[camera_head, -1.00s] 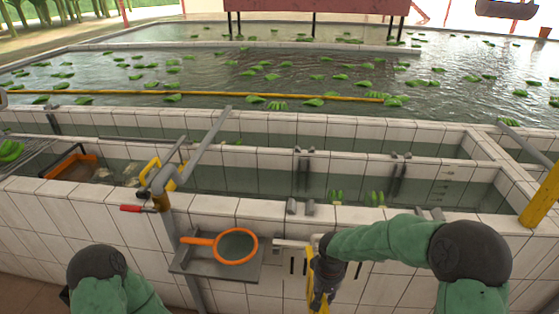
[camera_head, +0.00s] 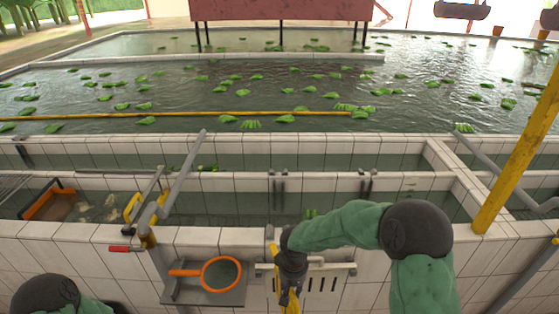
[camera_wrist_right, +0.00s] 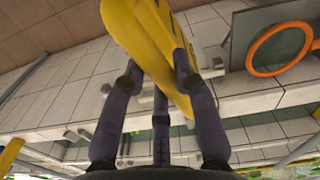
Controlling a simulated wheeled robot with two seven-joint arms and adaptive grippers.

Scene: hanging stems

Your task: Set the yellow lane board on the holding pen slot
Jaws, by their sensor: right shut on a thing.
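The yellow lane board (camera_head: 292,303) hangs in my right gripper (camera_head: 290,284) in front of the white tiled wall. In the right wrist view the board (camera_wrist_right: 145,28) is a long yellow piece between the dark fingers of my right gripper (camera_wrist_right: 160,82). Its far end runs out of that view. Dark paired brackets stand on the tank's inner wall, one pair at the middle (camera_head: 277,186) and one farther right (camera_head: 368,184); I cannot tell which is the holding pen slot. Only my left arm's rounded joint shows at lower left; its gripper is out of view.
A white rack with dark slots (camera_head: 325,283) is on the wall just right of my gripper. An orange-rimmed net (camera_head: 221,273) lies on a grey shelf (camera_head: 205,296) to the left. A grey pipe (camera_head: 182,172) and a yellow post (camera_head: 515,155) rise beside the water channels.

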